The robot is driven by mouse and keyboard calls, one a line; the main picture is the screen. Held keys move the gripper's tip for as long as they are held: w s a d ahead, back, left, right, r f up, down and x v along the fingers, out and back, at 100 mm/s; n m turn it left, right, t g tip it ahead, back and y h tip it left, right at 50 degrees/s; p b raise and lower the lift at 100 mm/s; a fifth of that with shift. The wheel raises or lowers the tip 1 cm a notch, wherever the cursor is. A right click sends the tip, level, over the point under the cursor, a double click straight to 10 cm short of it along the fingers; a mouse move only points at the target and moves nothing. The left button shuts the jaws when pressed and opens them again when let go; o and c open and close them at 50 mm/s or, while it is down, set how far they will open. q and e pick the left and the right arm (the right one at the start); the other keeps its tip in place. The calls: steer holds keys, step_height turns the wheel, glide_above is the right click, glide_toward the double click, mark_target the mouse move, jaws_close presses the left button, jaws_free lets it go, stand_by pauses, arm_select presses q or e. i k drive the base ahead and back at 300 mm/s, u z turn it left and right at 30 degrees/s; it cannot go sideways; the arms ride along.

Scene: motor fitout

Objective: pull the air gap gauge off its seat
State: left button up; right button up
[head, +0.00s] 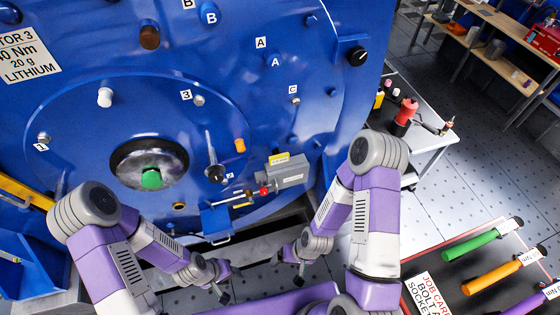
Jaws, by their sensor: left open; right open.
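The blue motor face (90,90) fills the left and middle of the head view. No part is clearly labelled as the air gap gauge, so I cannot tell which it is. A blue bracket (217,222) low on the face has thin rods at its top. Beside it is a grey box (288,176) with a yellow label and a red knob (264,191). My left gripper (221,293) is open and empty below the bracket. My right gripper (292,270) is open and empty, below and right of the bracket. Both are apart from the motor's parts.
A lever with a black knob (215,173) sticks out above the bracket. A round opening with a green centre (151,178) is at left. A side table (437,126) with tools stands at right. A dark mat (455,290) with coloured-handled tools lies at lower right.

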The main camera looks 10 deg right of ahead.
mark_target(278, 158)
steer(key=k, duration=1.35)
steer(key=u, duration=0.7)
steer(key=i, duration=1.4)
steer(key=z, duration=0.75)
steer(key=i, duration=0.45)
steer(key=z, duration=0.45)
